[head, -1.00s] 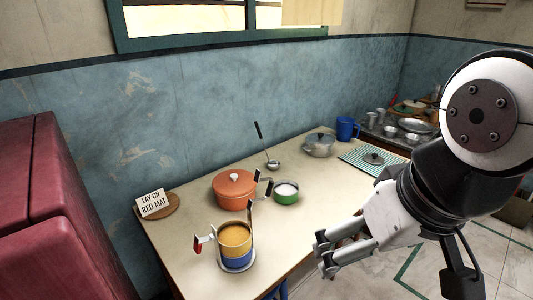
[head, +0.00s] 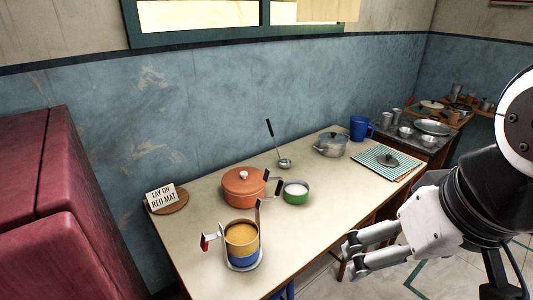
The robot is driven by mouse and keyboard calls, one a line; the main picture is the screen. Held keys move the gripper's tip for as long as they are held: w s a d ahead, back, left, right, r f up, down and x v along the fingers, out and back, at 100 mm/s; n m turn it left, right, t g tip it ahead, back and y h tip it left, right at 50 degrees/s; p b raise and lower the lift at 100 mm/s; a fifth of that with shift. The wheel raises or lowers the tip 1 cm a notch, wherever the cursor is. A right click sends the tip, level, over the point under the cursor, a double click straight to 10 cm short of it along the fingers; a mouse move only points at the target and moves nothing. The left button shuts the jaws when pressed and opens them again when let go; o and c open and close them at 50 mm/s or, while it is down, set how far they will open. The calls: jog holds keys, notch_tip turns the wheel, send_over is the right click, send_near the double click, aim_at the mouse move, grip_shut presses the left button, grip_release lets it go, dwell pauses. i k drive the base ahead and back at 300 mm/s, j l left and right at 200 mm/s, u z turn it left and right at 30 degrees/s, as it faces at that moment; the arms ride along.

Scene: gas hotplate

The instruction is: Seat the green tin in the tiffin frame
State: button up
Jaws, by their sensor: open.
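The green tin (head: 295,192), with white contents, stands upright on the table, just right of the orange lidded pot (head: 244,187). The tiffin frame (head: 261,219) stands near the table's front edge, with upright metal strips and a round base. A yellow-orange tin (head: 242,240) sits in it on top of a blue tin (head: 243,258). My gripper (head: 352,258) is open and empty, beyond the table's front edge, right of the frame and apart from the green tin.
A ladle (head: 283,162), a grey lidded pot (head: 331,145) and a blue mug (head: 361,128) stand towards the back. A lid (head: 388,160) lies on a striped cloth (head: 370,158). A sign reading "LAY ON RED MAT" (head: 161,197) stands at left. The table's right front is clear.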

aim_at(221, 233)
jog(key=i+l+z, duration=0.25)
jog(key=i, duration=0.35)
jog(key=i+l+z, duration=0.25)
jog(key=i, duration=0.35)
jog(key=k+j, duration=0.05)
jog(key=j, duration=0.05)
